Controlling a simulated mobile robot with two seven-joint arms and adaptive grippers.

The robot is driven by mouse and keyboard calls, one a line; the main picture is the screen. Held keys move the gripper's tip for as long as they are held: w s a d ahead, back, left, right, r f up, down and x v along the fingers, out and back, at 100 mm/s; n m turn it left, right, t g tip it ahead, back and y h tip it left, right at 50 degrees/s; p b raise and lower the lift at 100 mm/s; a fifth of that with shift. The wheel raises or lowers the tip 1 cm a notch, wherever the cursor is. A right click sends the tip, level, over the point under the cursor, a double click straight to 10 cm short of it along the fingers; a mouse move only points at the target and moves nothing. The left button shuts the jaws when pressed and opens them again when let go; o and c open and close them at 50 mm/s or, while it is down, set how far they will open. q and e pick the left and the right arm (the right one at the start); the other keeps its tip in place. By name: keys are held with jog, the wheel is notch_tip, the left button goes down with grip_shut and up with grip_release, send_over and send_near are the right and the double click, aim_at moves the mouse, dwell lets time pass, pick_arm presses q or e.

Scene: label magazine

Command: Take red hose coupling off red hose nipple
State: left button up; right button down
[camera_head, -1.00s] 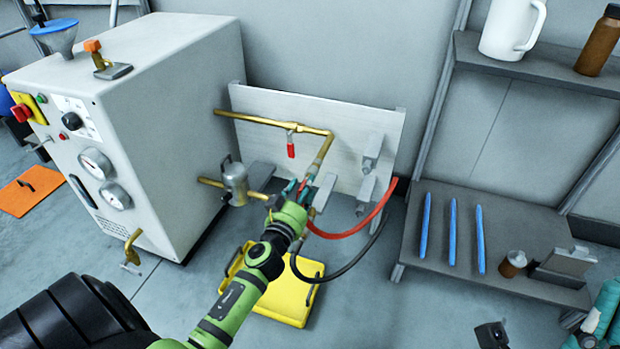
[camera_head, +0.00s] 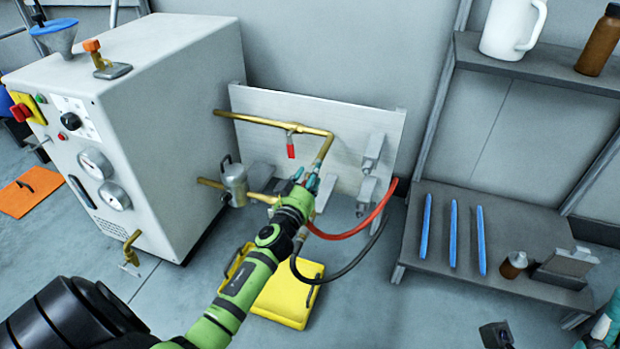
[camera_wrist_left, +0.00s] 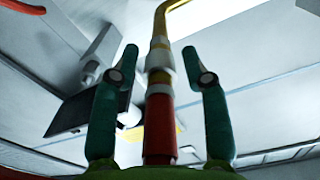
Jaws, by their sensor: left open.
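My left gripper (camera_head: 308,180) is at the lower end of the brass pipe (camera_head: 326,148) in front of the panel. In the left wrist view, my left gripper (camera_wrist_left: 160,62) is open, with one teal finger on each side of the pipe end. The red hose coupling (camera_wrist_left: 160,128) stands between the fingers, with visible gaps on both sides. Above it are pale metal collars, likely the red hose nipple (camera_wrist_left: 159,62), in line with the coupling. In the head view my gripper hides this joint. A teal part at the lower right edge may be my right gripper (camera_head: 610,328), cut off by the frame.
A red hose (camera_head: 350,232) and a black hose (camera_head: 340,272) loop right of my left arm. A red-handled valve (camera_head: 291,151) sits on the brass pipe. A metal canister (camera_head: 234,183) is to the left. A yellow case (camera_head: 288,298) lies on the floor below.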

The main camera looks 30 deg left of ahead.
dwell(0.7)
pick_arm(q)
grip_shut()
jog(key=shift+s, duration=0.1)
jog(key=shift+p+v, duration=0.9)
jog(key=shift+v, duration=2.05)
